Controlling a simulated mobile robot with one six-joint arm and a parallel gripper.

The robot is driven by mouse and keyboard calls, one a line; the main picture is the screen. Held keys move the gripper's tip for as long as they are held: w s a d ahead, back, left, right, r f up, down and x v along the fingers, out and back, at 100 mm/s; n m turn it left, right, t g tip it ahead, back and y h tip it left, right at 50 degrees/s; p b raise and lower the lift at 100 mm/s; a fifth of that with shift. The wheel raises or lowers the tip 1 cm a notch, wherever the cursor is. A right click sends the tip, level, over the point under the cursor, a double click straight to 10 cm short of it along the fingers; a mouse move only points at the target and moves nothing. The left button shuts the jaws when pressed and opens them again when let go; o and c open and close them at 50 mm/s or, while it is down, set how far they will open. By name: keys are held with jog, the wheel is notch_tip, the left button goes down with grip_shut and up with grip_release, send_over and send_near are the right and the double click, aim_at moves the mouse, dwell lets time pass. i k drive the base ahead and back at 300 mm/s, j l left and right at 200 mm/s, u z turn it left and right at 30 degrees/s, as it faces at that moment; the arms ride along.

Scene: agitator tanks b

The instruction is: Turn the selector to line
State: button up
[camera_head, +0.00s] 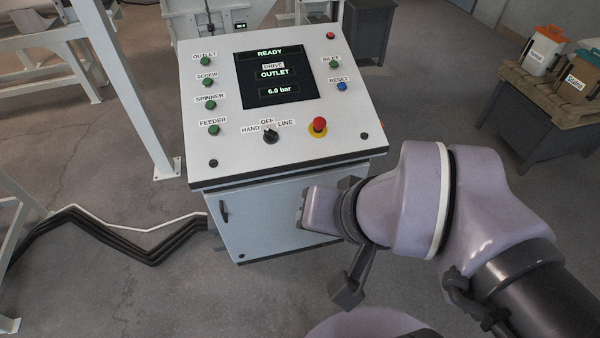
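The selector (270,136) is a small black knob low on the sloped face of the control panel (225,160). HAND is printed at its left, OFF above it and LINE at its right. The knob is too small to tell for sure where it points. My gripper (346,238) is in front of the cabinet, below and right of the selector and apart from it. Its dark fingers stand wide apart, one largely hidden behind a purple wrist part. I see nothing between them.
A red emergency button (319,125) sits right of the selector. Black cables (120,250) run over the floor at left.

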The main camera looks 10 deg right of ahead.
aim_at(271, 136)
jog(key=i+l+u, duration=0.2)
jog(key=u, duration=0.2)
jog(key=i+l+u, duration=0.2)
jog(key=u, duration=0.15)
jog(key=i+l+u, duration=0.1)
jog(key=l+u, duration=0.3)
